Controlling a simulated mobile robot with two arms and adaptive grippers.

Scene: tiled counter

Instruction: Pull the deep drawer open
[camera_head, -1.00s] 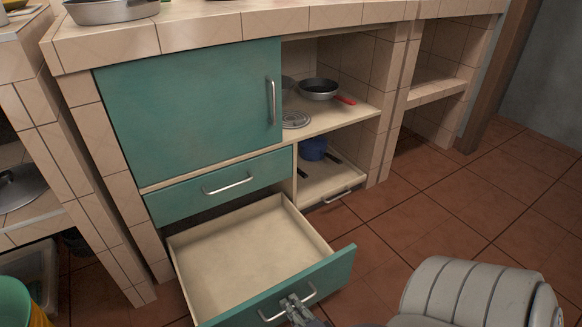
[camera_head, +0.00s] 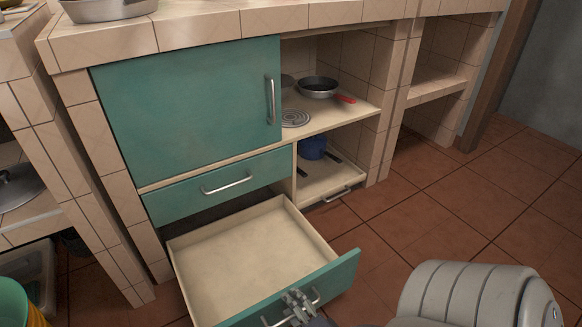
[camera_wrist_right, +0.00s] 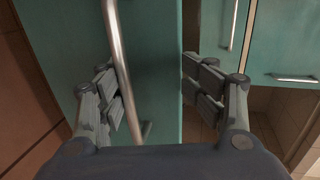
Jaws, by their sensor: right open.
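The deep drawer (camera_head: 240,256) is the bottom drawer of the counter. It stands pulled well out, its pale inside empty and its teal front facing me. Its metal bar handle (camera_head: 316,297) is partly hidden by my right gripper (camera_head: 298,304). In the right wrist view, the open fingers of my right gripper (camera_wrist_right: 155,94) stand on either side of the handle (camera_wrist_right: 121,68). The bar is nearer the left finger, with a clear gap to the right finger. My left gripper is not in view.
A closed shallow drawer (camera_head: 218,187) and a closed cupboard door (camera_head: 190,105) are above. Open shelves at the right hold a pan (camera_head: 318,87) and a blue pot (camera_head: 313,147). A green container (camera_head: 12,302) stands at lower left. The tiled floor at the right is clear.

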